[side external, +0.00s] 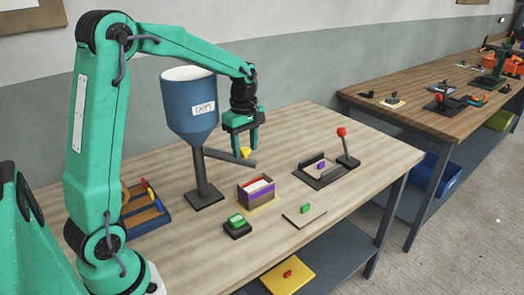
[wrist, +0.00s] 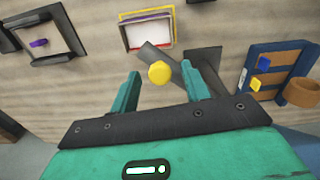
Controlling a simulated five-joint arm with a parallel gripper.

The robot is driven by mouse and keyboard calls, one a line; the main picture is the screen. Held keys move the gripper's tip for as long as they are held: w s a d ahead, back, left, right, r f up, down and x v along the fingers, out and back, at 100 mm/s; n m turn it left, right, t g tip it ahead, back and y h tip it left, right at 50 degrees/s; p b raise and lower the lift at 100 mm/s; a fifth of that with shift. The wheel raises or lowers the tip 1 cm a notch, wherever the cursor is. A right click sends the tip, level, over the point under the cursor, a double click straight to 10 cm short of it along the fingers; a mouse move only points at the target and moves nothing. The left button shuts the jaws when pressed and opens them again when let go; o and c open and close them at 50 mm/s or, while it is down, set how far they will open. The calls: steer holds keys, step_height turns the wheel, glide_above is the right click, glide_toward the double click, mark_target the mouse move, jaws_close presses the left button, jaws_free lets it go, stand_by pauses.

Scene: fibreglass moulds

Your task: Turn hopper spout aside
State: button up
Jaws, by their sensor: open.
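The blue hopper (side external: 190,110) with a white rim and a label stands on a dark post and base (side external: 203,195). Its dark grey spout (side external: 230,158) sticks out to the right, with a yellow knob (side external: 245,153) near its end. My green gripper (side external: 243,137) is at the spout, above the table. In the wrist view my gripper (wrist: 160,85) is open, with the yellow knob (wrist: 159,73) between its fingers and clear of both. The grey spout (wrist: 160,60) runs behind the knob.
A box with purple and yellow edges (side external: 257,191) stands below the spout. A black tray (side external: 322,172), a red-knobbed lever (side external: 344,148), a green-topped block (side external: 237,224) and a blue rack (side external: 145,219) stand around it. A second bench (side external: 430,110) is at right.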

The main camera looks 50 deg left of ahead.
steer(key=shift+c, duration=0.2)
jaws_close()
steer(key=shift+d, duration=0.1)
steer(key=s+d+m, duration=0.3)
steer(key=s+m, duration=1.1)
steer(key=s, duration=0.1)
steer(key=shift+d, duration=0.35)
steer(key=shift+r, duration=0.1)
steer(key=shift+o, duration=0.2)
jaws_free()
